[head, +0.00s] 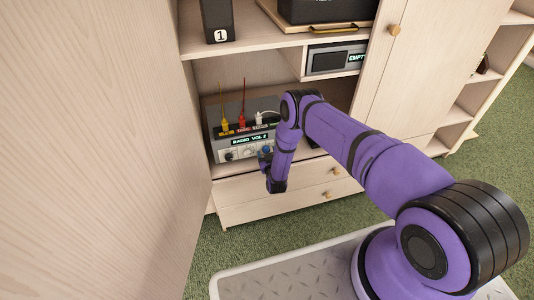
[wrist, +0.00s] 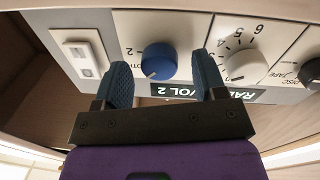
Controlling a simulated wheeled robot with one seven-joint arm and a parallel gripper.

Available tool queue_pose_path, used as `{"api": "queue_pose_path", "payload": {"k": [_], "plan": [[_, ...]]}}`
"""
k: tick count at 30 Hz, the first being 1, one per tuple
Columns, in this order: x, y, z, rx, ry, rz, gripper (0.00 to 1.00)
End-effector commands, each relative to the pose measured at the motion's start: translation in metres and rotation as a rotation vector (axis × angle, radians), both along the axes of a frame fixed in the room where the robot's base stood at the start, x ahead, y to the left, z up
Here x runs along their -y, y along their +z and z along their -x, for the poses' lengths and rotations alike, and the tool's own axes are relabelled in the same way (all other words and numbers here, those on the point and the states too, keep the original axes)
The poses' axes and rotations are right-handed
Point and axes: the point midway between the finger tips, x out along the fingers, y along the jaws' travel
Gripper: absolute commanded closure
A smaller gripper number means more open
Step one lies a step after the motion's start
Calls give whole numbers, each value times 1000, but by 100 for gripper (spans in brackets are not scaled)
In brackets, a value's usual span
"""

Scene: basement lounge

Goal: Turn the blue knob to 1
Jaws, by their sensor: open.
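The blue knob (wrist: 158,64) is on the pale front panel of the radio unit, which appears upside down in the wrist view. A digit 2 with a short tick shows to the knob's left, and a small pale mark shows on the knob's lower left. Other digits around it are hidden or cut off. My gripper (wrist: 160,60) is open, with one blue pad on each side of the knob and a gap visible on both sides. In the head view the blue knob (head: 267,149) is at the unit's right end, beside my gripper (head: 265,162).
A white knob (wrist: 245,66) with a number scale is close to the right finger. A white switch plate (wrist: 82,58) is at left. The radio unit (head: 225,145) sits on a cabinet shelf, with coloured plugs on top. A tall wooden panel (head: 95,150) stands at left.

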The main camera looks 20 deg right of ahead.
Motion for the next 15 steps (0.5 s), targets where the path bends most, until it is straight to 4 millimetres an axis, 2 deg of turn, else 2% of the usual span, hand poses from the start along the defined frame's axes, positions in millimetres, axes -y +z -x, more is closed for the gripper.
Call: {"api": "queue_pose_path", "payload": {"k": [11,15], "plan": [[1,0,-6,0,0,0,35],[1,0,-6,0,0,0,65]]}}
